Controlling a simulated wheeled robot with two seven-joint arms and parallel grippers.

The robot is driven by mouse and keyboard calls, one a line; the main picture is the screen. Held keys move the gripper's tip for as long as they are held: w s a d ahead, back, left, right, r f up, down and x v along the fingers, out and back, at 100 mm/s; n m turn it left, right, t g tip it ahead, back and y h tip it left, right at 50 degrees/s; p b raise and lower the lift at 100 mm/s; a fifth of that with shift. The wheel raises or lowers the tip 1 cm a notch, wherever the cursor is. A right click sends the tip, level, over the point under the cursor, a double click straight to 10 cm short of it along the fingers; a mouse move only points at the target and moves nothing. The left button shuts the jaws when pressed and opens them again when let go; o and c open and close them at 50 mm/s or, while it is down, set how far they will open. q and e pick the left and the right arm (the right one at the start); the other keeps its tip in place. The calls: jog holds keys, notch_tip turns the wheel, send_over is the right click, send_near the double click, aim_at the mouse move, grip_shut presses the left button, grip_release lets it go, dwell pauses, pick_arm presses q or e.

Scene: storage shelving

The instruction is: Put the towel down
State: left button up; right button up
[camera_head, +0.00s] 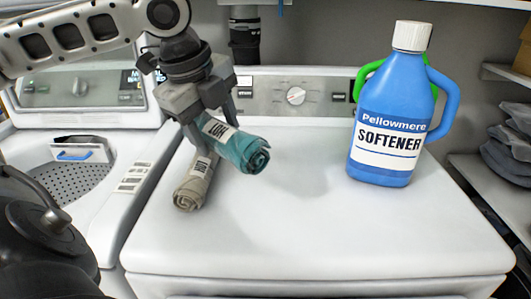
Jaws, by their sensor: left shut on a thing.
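My left gripper (208,122) reaches in from the upper left over the white machine top (330,235). It is shut on a rolled teal towel (243,147) with a white label. The towel's spiral end points toward the lower right. A rolled beige towel (192,184), also labelled, is just below and left of the teal one, and the teal towel and gripper partly cover its upper end. I cannot tell whether the two rolls touch. My right gripper is not in view.
A blue softener bottle (388,120) stands at the back right of the top, with a green handle (368,75) showing behind it. An open washer (65,185) is at the left. Grey folded cloths (508,150) lie on a right shelf. The top's front and middle are clear.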

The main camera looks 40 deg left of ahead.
pick_arm(q)
jog(key=w+f, duration=0.5)
jog(key=w+d+f, duration=0.1)
jog(key=w+f, duration=0.1)
jog(key=w, duration=0.1)
jog(key=shift+w+f, duration=0.15)
jog(key=shift+w, duration=0.1)
jog(key=shift+w+f, duration=0.2)
jog(key=shift+f, duration=0.1)
notch_tip(320, 180, down, 3)
jog(key=shift+r+b, duration=0.1)
jog(key=shift+b, duration=0.35)
jog(key=o, duration=1.1)
jog(key=shift+s, duration=0.1)
jog(key=shift+o, duration=0.2)
jog(key=shift+r, duration=0.1)
jog(key=p+v, duration=0.2)
jog(key=v, duration=1)
jog(key=shift+d, duration=0.1)
